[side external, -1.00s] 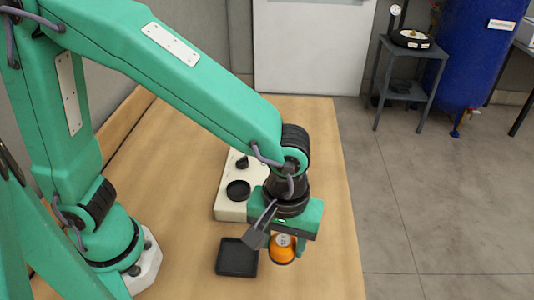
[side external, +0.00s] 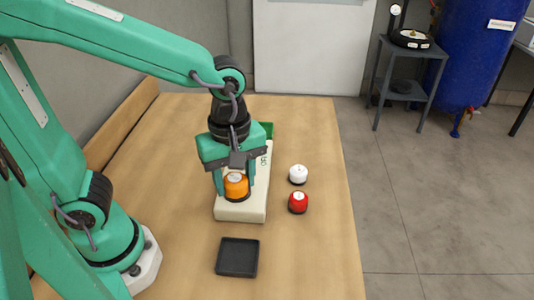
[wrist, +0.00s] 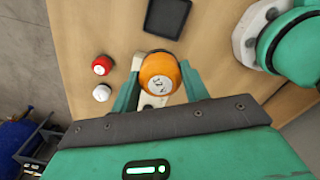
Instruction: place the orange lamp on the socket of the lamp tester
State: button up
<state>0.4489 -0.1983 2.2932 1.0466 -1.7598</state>
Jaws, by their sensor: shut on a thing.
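The orange lamp (side external: 236,186) is upright between the two fingers of my gripper (side external: 234,180), which is shut on it. In the wrist view the lamp (wrist: 160,73) sits between the green fingertips (wrist: 161,85). The cream lamp tester (side external: 243,212) lies beneath. The lamp is over the tester's round black socket, which it mostly hides; a dark rim shows under the lamp. I cannot tell whether the lamp touches the socket. My gripper hides much of the tester's far part.
A red lamp (side external: 298,202) and a white lamp (side external: 298,174) stand right of the tester. An empty black tray (side external: 237,257) lies in front of it. A green object (side external: 267,129), partly hidden, is behind my gripper. The front right of the table is clear.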

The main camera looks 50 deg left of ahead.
jog(key=w+a+f, duration=0.2)
jog(key=a, duration=0.1)
jog(key=w+a+f, duration=0.2)
jog(key=a, duration=0.1)
jog(key=w+a+f, duration=0.2)
jog(key=a+f, duration=0.1)
jog(key=shift+w+a, duration=0.25)
jog(key=shift+w, duration=0.1)
jog(key=shift+f, duration=2)
jog(key=shift+f, duration=0.15)
jog(key=o, duration=1)
notch_tip(320, 180, up, 12)
jog(key=shift+r, duration=0.15)
